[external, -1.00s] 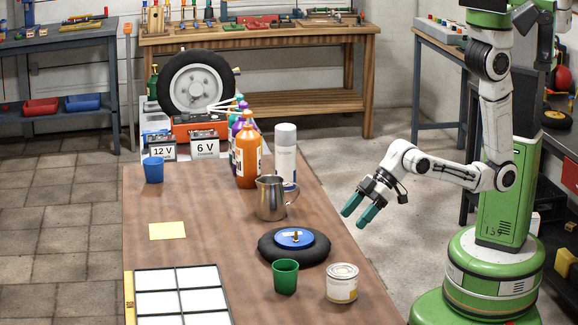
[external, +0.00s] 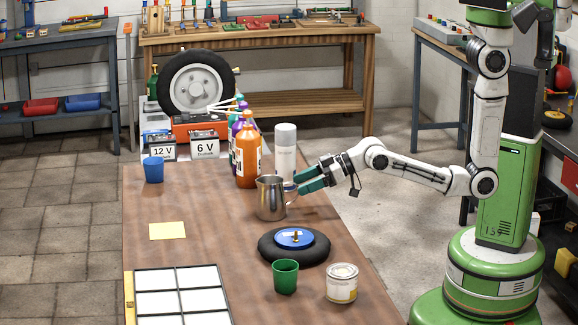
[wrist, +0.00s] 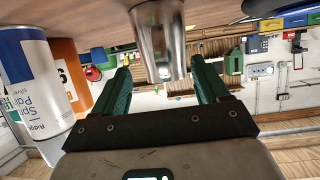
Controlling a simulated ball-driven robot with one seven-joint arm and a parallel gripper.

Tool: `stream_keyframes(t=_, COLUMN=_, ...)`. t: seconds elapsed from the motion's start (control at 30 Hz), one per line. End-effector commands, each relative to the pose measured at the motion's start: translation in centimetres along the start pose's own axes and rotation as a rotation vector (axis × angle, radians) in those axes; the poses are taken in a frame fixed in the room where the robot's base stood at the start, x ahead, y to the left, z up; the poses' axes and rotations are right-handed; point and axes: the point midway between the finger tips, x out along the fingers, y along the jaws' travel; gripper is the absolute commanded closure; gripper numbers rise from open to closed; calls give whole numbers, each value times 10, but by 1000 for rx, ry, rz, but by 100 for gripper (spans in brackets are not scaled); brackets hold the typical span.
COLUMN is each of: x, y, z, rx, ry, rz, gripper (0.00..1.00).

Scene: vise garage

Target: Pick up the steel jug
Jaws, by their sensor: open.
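The steel jug (external: 270,199) stands upright on the brown table, its handle side facing my gripper. My gripper (external: 307,181) is open, with its green fingers level with the jug's right side, close to the handle. In the wrist view the jug (wrist: 158,40) appears upside down, ahead of and between the two spread fingers of my gripper (wrist: 162,80). Nothing is held. I cannot tell from these frames whether a finger touches the handle.
A spray can (external: 285,150) stands just behind the jug, and in the wrist view it (wrist: 32,80) is beside the left finger. An orange bottle (external: 247,158) is behind left. A black wheel (external: 293,246), green cup (external: 286,277) and paint tin (external: 342,283) stand in front.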

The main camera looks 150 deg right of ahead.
Motion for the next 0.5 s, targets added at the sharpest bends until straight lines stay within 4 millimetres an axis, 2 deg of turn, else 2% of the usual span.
stream_keyframes(t=0.23, x=34, y=-3, z=-1, rx=0, ry=-2, rz=0, gripper=26)
stream_keyframes(t=0.5, x=43, y=-3, z=0, rx=0, ry=-1, rz=0, gripper=26)
